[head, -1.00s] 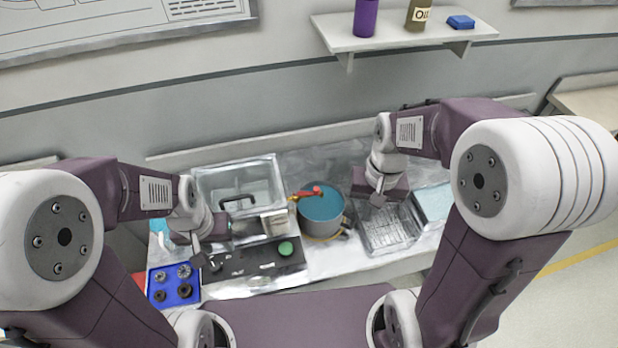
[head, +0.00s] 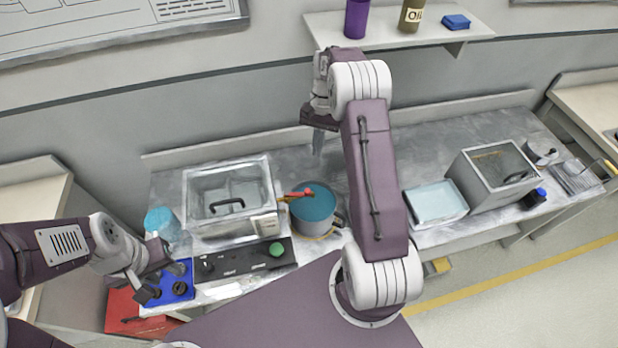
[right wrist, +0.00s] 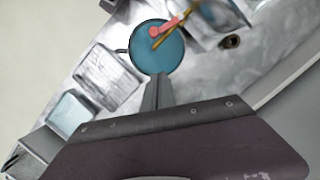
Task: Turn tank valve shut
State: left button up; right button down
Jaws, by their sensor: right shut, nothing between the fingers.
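A round grey tank with a teal top (head: 318,212) stands mid-bench. A red valve lever (head: 300,192) with a yellow part lies at its upper left edge. In the right wrist view the teal top (right wrist: 158,58) and red lever (right wrist: 163,27) show beyond my fingers. My right gripper (head: 318,143) is shut and empty, pointing down behind the tank, apart from the lever. Its fingertips (right wrist: 157,78) overlap the tank's near rim in the wrist view; contact cannot be told. My left gripper (head: 158,282) is over the blue tray at the left; its jaw opening is unclear.
A clear bath with a black handle (head: 222,184) stands left of the tank, behind a black control panel (head: 228,263). A blue tray (head: 184,292) is at front left. A pale tray (head: 436,206) and a grey box (head: 474,190) stand right. A shelf (head: 345,34) hangs above.

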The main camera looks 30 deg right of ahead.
jog(key=s+a+f+p, duration=0.3)
jog(key=s+a+f, duration=0.1)
jog(key=f, duration=0.4)
jog(key=shift+a+f+p, duration=0.2)
jog(key=shift+p, duration=0.15)
